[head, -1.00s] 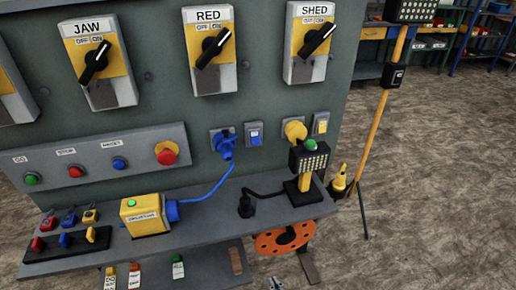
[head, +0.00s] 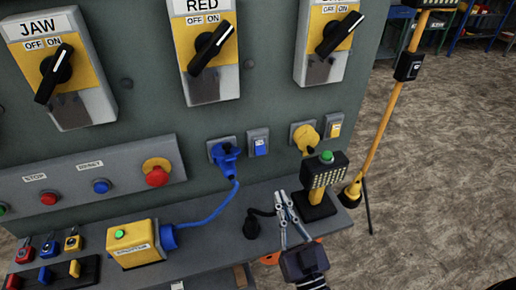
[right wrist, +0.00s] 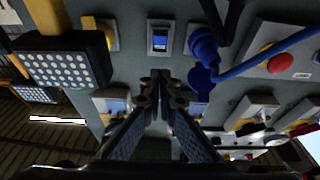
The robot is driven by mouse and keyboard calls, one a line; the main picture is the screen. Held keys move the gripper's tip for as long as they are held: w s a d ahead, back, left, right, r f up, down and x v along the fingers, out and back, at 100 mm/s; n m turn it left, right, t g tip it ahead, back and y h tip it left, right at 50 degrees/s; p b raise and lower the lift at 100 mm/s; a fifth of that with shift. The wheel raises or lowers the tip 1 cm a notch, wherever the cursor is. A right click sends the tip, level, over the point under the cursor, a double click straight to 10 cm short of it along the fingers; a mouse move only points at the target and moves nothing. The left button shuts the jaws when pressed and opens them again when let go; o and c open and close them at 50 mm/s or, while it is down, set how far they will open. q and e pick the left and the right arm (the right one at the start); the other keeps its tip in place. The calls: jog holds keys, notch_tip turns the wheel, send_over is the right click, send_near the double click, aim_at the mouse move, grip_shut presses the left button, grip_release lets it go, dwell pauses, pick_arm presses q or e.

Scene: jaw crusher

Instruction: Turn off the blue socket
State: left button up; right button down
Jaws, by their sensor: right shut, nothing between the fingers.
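The blue socket (head: 223,157) is on the grey panel with a blue plug and cable in it. Its small blue rocker switch (head: 257,143) sits just right of it on a grey plate. In the right wrist view the switch (right wrist: 159,38) is straight ahead of the fingertips, and the blue plug (right wrist: 204,48) is beside it. My right gripper (head: 284,200) is shut and empty, below the switch and above the shelf, apart from the panel. It fills the lower middle of the right wrist view (right wrist: 158,80). My left gripper is not in view.
A yellow socket (head: 304,137) and its switch (head: 334,126) are to the right. A lamp (head: 324,170) stands close to my right gripper on the shelf (head: 205,232). A black plug (head: 251,226) and a yellow box (head: 135,245) lie there too. Rotary switches line the panel above.

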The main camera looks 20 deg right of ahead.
jog(key=p, duration=0.2)
send_near(260, 148)
notch_tip(260, 148, up, 4)
jog(key=w, duration=0.3)
jog(key=w+f, duration=0.1)
jog(key=shift+w+a+f, duration=0.2)
jog(key=shift+w+f, duration=0.15)
jog(key=shift+w, duration=0.05)
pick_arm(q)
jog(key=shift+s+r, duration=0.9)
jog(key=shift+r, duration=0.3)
pick_arm(e)
jog(key=shift+w+f, duration=0.2)
jog(key=shift+w, duration=0.2)
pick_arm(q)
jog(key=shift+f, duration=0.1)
